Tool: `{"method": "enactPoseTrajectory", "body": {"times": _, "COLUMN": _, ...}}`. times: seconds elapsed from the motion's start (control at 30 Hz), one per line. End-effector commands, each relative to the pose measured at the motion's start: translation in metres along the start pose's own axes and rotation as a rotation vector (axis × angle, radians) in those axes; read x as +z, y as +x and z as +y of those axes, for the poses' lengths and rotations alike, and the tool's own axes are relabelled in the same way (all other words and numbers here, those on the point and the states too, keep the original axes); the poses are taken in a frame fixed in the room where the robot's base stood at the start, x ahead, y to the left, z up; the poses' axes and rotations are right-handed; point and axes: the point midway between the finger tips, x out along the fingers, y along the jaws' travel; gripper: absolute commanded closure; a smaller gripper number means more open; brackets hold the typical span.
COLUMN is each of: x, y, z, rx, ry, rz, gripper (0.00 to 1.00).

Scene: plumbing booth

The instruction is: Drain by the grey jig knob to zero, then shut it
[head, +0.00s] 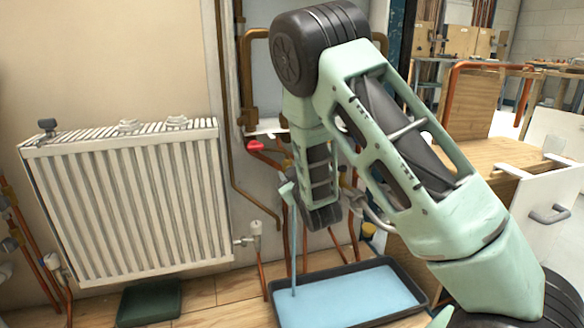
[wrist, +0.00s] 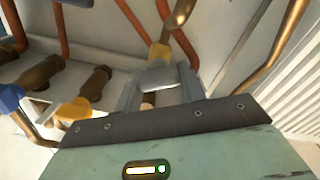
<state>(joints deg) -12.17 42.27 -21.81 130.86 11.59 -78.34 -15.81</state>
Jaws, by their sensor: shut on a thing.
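My gripper (wrist: 159,82) shows in the wrist view with its two grey fingers on either side of a grey knob (wrist: 157,75). It is shut on this knob, which sits on a brass fitting (wrist: 160,51). In the head view my arm hides most of the pipework, and the knob cannot be made out there. A thin blue stream of water (head: 294,250) falls beside my arm's end into a black-rimmed tray (head: 424,296), where blue water (head: 345,297) lies. I can make out no gauge reading in either view.
A white radiator (head: 130,200) stands at left, with a dark green box (head: 148,302) on the floor below it. A red valve handle (head: 254,146) and copper pipes are near my arm. In the wrist view, blue (wrist: 11,97) and yellow (wrist: 74,111) fittings stand left of my gripper.

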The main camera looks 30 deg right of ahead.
Motion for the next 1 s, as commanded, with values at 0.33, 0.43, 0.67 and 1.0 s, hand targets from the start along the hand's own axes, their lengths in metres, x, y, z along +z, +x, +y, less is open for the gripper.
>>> {"method": "enactPoseTrajectory", "body": {"times": 0.33, "x": -0.0016, "y": -0.0007, "z": -0.0017, "rx": -0.004, "ry": -0.333, "rz": -0.003, "gripper": 0.83}}
{"method": "enactPoseTrajectory", "body": {"times": 0.43, "x": -0.0016, "y": -0.0008, "z": -0.0025, "rx": -0.005, "ry": -0.429, "rz": -0.003, "gripper": 0.83}}
{"method": "enactPoseTrajectory", "body": {"times": 0.67, "x": -0.0006, "y": -0.0011, "z": -0.0035, "rx": -0.005, "ry": -0.648, "rz": -0.003, "gripper": 0.83}}
{"method": "enactPoseTrajectory", "body": {"times": 1.0, "x": 0.0015, "y": -0.0012, "z": -0.0049, "rx": -0.004, "ry": -0.919, "rz": -0.003, "gripper": 0.83}}
